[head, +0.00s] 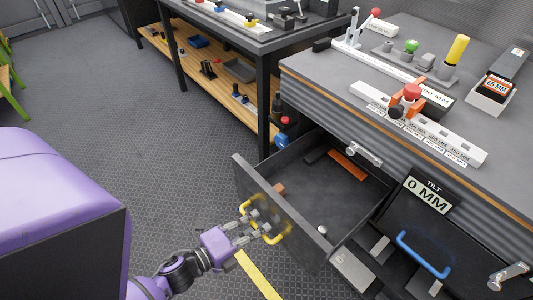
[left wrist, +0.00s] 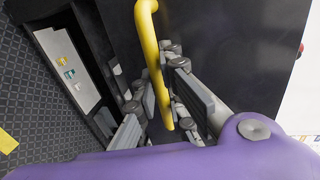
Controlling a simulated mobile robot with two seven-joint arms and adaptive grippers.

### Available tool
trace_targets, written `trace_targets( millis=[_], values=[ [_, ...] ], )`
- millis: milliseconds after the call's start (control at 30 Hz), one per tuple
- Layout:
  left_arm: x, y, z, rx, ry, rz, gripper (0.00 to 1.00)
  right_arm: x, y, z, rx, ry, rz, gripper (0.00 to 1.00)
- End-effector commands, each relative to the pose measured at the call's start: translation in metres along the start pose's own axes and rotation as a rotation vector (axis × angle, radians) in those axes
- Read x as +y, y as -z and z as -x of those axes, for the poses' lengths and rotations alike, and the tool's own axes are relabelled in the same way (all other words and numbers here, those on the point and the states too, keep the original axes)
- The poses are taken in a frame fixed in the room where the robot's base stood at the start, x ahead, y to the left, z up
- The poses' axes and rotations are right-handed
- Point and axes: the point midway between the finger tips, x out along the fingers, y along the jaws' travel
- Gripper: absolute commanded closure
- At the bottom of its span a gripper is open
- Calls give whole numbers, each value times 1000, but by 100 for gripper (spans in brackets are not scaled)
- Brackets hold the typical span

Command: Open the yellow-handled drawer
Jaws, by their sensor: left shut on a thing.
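The drawer (head: 275,218) with the yellow handle (head: 274,238) stands pulled well out from the workbench, its inside showing in the head view. My left gripper (head: 262,224) is at the drawer's front and shut on the yellow handle. In the left wrist view the yellow handle (left wrist: 153,60) runs between the two fingers of the left gripper (left wrist: 163,95), with the dark drawer front (left wrist: 230,45) behind it. An orange item (head: 347,165) and a few small things lie inside the drawer. My right gripper is in neither view.
A blue-handled drawer front (head: 422,254) is at the right, below the bench top (head: 330,80). A second bench with a wooden shelf (head: 215,78) stands at the back. Carpeted floor is clear at the left. A yellow strip (head: 257,276) lies below my gripper.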

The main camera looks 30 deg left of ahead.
Motion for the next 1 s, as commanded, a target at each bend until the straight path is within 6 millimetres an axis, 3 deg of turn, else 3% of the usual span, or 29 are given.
trace_targets(
  millis=[200, 233, 300, 667, 767, 1000],
  values=[
    [0, 0, 0, -1, 0, 0, 100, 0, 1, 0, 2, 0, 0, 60],
    [0, 0, 0, -1, 0, 0, 89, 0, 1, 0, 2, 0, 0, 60],
    [0, 0, 0, -1, 0, 0, 82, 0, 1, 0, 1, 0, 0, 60],
    [1, 0, 4, -1, -2, 1, 82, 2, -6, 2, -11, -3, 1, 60],
    [2, -1, 16, -3, -5, 2, 82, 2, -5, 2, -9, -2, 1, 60],
    [2, 0, 66, -4, -5, 2, 82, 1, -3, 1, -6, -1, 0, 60]
  ],
)
